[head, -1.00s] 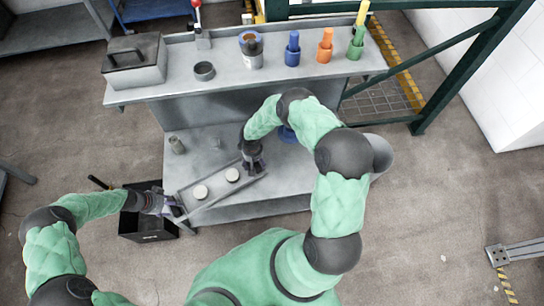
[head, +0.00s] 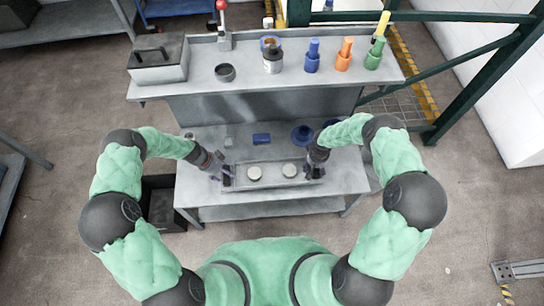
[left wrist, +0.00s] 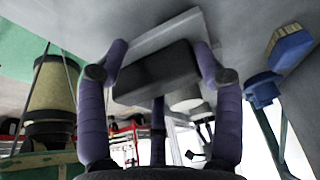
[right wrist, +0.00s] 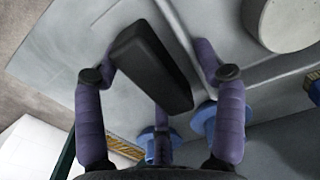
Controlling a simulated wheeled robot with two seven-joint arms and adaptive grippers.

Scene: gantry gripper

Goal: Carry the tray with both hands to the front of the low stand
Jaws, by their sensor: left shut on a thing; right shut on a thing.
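The grey tray (head: 272,175) lies roughly level across the front part of the low stand (head: 350,175), with two pale round pieces (head: 254,173) (head: 290,170) on it. I cannot tell whether it touches the stand. My left gripper (head: 224,176) is at its left end, shut on a black handle (left wrist: 158,72) seen in the left wrist view. My right gripper (head: 315,170) is at its right end, shut on the other black handle (right wrist: 150,65) seen in the right wrist view.
Behind the tray on the low stand are a blue block (head: 261,139) and a blue round thing (head: 302,135). A raised shelf (head: 330,90) holds a grey box (head: 158,59) and several coloured items. A black bin (head: 163,205) stands on the floor at left.

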